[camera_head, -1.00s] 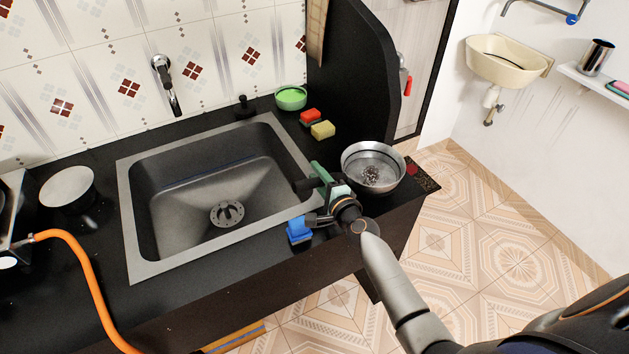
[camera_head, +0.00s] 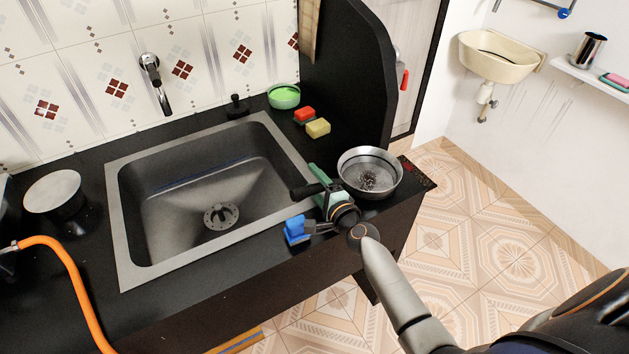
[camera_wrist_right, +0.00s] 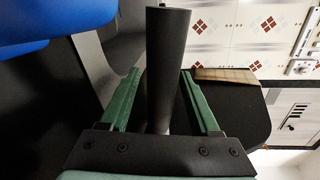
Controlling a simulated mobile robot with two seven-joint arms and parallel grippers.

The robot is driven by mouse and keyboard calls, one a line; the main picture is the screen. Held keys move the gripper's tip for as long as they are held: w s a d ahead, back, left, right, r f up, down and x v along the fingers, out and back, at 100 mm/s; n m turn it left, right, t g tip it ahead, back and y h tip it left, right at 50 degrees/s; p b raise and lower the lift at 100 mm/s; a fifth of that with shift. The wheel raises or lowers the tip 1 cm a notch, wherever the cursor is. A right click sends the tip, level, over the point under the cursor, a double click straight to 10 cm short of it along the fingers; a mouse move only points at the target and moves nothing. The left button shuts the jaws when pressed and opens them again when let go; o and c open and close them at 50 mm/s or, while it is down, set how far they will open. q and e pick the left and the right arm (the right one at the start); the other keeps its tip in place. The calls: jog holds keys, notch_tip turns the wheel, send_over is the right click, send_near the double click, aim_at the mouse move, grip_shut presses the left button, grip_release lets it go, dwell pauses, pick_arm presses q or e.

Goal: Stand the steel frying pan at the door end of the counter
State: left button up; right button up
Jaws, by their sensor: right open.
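The steel frying pan (camera_head: 370,168) rests on the black counter (camera_head: 250,275), near its right end on the door side. A dark wiry clump lies in its bowl. Its black handle (camera_head: 306,190) points left toward the sink. My right gripper (camera_head: 328,184) is open, with its green fingers around the handle near the bowl. In the right wrist view the handle (camera_wrist_right: 167,65) stands between the two open fingers (camera_wrist_right: 155,100), with gaps showing beside it. My left gripper is not in view.
The sink (camera_head: 131,235) lies left of the pan. A blue brush (camera_head: 294,229) is close to my right gripper. Sponges (camera_head: 317,128) and a green bowl (camera_head: 284,96) sit behind. A dark red patterned patch (camera_head: 418,175) lies at the counter's right end. A black partition (camera_head: 350,75) rises behind.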

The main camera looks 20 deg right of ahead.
jog(key=s, duration=0.4)
jog(key=s+r, duration=0.1)
jog(key=s, duration=0.7)
jog(key=shift+d+r+p, duration=0.25)
jog(key=shift+r+p, duration=0.05)
jog(key=shift+r, duration=0.1)
